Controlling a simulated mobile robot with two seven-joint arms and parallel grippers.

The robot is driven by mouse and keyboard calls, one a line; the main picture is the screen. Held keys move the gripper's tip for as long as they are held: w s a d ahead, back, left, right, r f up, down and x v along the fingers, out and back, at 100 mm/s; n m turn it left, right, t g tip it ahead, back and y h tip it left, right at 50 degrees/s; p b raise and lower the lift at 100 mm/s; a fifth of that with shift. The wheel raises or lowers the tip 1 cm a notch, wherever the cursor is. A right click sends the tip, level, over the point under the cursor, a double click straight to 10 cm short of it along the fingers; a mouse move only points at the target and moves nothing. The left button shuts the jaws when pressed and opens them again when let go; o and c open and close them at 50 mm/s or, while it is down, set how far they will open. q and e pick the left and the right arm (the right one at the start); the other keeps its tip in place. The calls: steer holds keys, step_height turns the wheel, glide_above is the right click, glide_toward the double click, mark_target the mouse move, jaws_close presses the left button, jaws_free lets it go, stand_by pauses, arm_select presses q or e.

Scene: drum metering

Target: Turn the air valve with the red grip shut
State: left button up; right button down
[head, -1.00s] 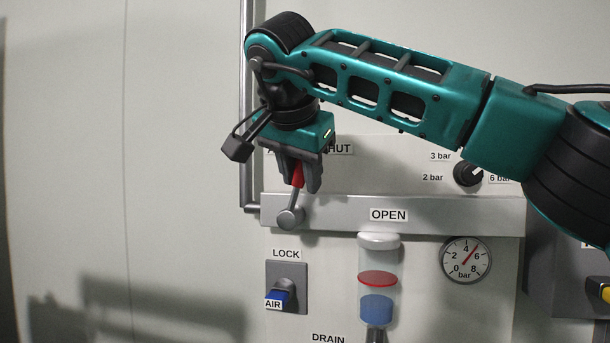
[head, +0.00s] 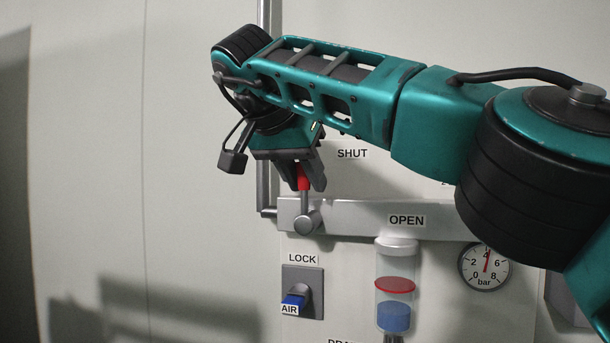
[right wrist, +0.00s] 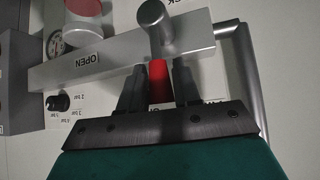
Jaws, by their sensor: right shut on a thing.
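The air valve's red grip (head: 303,178) sits between the fingers of my right gripper (head: 305,186), which is shut on it. The valve's grey lever and round hub (head: 306,222) show just below, on the grey pipe bar (head: 350,217). The lever stands about upright, pointing up from the hub. In the right wrist view the red grip (right wrist: 158,82) lies between the two dark fingers, with the hub (right wrist: 155,30) beyond it. A SHUT label (head: 352,154) is above the bar, and an OPEN label (head: 406,221) is on it. My left gripper is not in view.
A blue-handled lock switch (head: 293,302) marked AIR is below the bar. A clear filter bowl (head: 396,290) with red and blue parts hangs to its right, beside a pressure gauge (head: 485,267). A vertical pipe (head: 263,190) runs just left of the valve.

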steer(key=shift+f, duration=0.15)
steer(key=c, duration=0.8)
jaws_free()
steer(key=shift+c, duration=0.2)
steer(key=v, duration=0.7)
steer(key=shift+a, duration=0.1)
steer(key=shift+s+a+r, duration=0.1)
steer(key=shift+s+r, duration=0.1)
steer(key=shift+r, duration=0.05)
steer(key=shift+f, duration=0.1)
